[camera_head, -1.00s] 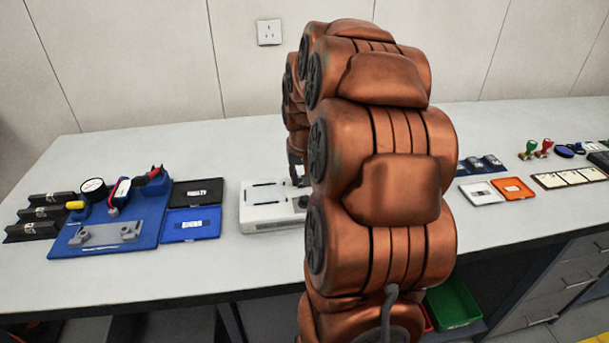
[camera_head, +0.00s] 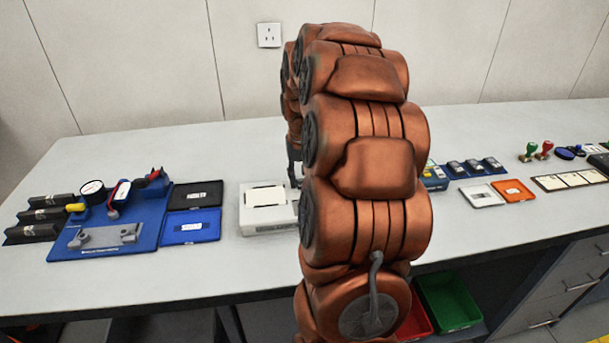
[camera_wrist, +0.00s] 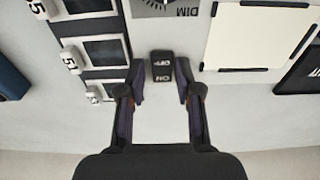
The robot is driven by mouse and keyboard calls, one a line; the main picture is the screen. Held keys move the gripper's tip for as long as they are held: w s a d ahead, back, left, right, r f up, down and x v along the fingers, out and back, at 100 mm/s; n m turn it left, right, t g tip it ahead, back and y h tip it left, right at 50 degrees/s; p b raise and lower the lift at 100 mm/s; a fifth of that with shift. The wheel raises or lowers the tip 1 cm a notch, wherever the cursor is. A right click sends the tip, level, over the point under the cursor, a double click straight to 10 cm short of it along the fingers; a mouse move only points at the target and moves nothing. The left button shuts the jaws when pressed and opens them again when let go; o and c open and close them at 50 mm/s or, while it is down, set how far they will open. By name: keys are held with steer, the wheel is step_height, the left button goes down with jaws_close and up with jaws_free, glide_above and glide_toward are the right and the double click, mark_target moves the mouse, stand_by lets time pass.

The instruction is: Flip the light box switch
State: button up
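The light box is a white box (camera_head: 270,222) on the bench in the head view, with a pale cream panel (camera_head: 266,196) on top. Its right end is hidden behind my arm. In the wrist view the cream panel (camera_wrist: 258,38) is at the upper right. The black switch (camera_wrist: 161,68), marked OFF and ON, is at the centre. My gripper (camera_wrist: 161,82) is open, with one finger on each side of the switch in the picture. I cannot tell whether anything touches it.
A dial (camera_wrist: 166,6) marked DIM lies just beyond the switch. Small framed items (camera_wrist: 104,51) with tags are at its left. In the head view, a blue tray (camera_head: 191,227) and black tray (camera_head: 195,195) stand left of the box. The front bench strip is clear.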

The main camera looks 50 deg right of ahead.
mark_target(302, 185)
steer(key=shift+o, duration=0.9)
steer(key=shift+r, duration=0.1)
step_height(302, 185, up, 12)
steer(key=shift+s+a, duration=0.4)
steer(key=s+a+f+n+g+p, duration=0.1)
steer(key=s+a+n+p, duration=0.15)
steer(key=a, duration=0.75)
steer(key=s+a+n+p, duration=0.15)
steer(key=s+a, duration=0.25)
steer(key=a, duration=0.7)
steer(key=s+a+f+n+p, duration=0.1)
steer(key=s+a, duration=0.3)
steer(key=s, duration=0.4)
steer(key=s+a+f+n+g+p, duration=0.1)
steer(key=s+a+f+n, duration=0.1)
steer(key=s+a+f, duration=0.2)
steer(key=s+a, duration=0.1)
steer(key=s, duration=0.2)
steer(key=shift+s+a+g+y, duration=0.15)
steer(key=shift+s+g+y, duration=0.15)
steer(key=shift+s, duration=0.05)
